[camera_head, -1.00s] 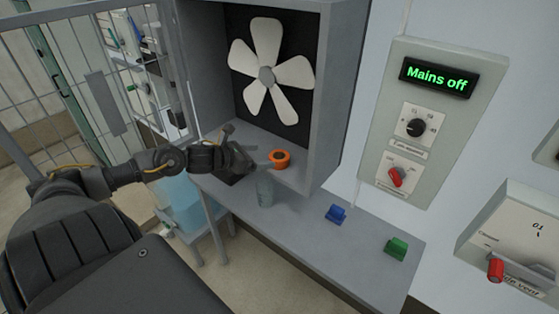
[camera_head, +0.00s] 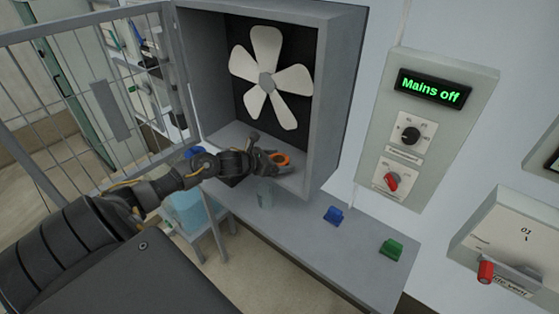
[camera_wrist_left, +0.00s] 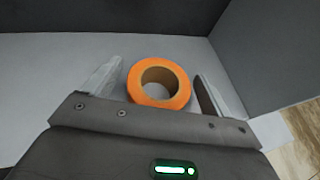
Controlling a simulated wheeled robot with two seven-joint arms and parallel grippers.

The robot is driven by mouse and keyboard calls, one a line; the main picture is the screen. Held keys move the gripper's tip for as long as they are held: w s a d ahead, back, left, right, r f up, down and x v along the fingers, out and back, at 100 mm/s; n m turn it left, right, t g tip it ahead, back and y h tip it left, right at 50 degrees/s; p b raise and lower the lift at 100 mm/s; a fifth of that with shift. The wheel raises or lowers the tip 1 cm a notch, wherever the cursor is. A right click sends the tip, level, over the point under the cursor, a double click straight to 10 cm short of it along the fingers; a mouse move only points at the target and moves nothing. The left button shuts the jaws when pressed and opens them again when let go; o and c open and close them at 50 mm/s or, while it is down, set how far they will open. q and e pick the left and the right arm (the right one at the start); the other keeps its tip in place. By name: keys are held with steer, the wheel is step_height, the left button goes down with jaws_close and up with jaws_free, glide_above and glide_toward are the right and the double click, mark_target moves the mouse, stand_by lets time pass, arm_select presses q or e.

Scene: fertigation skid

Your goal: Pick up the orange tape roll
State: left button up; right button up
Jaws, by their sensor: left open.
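The orange tape roll (camera_head: 283,159) lies flat on the floor of the grey fan housing, below the white fan. In the left wrist view the tape roll (camera_wrist_left: 159,84) sits between the two spread fingers of my left gripper (camera_wrist_left: 160,88), with a visible gap on the left and a smaller one on the right. My left gripper (camera_head: 270,160) is open and reaches into the housing from the left. In the head view the gripper partly covers the roll. My right gripper is not in view.
The housing (camera_head: 336,95) has a side wall close to the right of the roll. The fan (camera_head: 267,82) is behind it. A grey bench (camera_head: 300,232) below holds a clear bottle (camera_head: 264,193), a blue clip (camera_head: 333,215) and a green clip (camera_head: 391,250). A mesh door (camera_head: 90,90) stands at left.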

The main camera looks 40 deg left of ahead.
arm_select(q)
steer(key=shift+w+f, duration=0.1)
steer(key=c, duration=1.1)
steer(key=shift+r+b, duration=0.5)
steer(key=shift+b, duration=0.15)
steer(key=r, duration=0.1)
steer(key=r+b, duration=0.1)
steer(key=shift+s+a+r+b, duration=0.3)
steer(key=shift+s+r+b, duration=0.05)
steer(key=shift+r+b, duration=0.05)
steer(key=shift+s+a+r+b, duration=0.35)
steer(key=shift+s+a+r, duration=0.75)
steer(key=shift+s+r, duration=0.65)
steer(key=shift+s+a+r+b, duration=0.3)
steer(key=shift+s+a+r, duration=0.95)
steer(key=shift+s, duration=0.75)
steer(key=shift+s+a+r+b, duration=0.35)
steer(key=shift+s+a+r, duration=0.6)
steer(key=shift+s+r, duration=0.85)
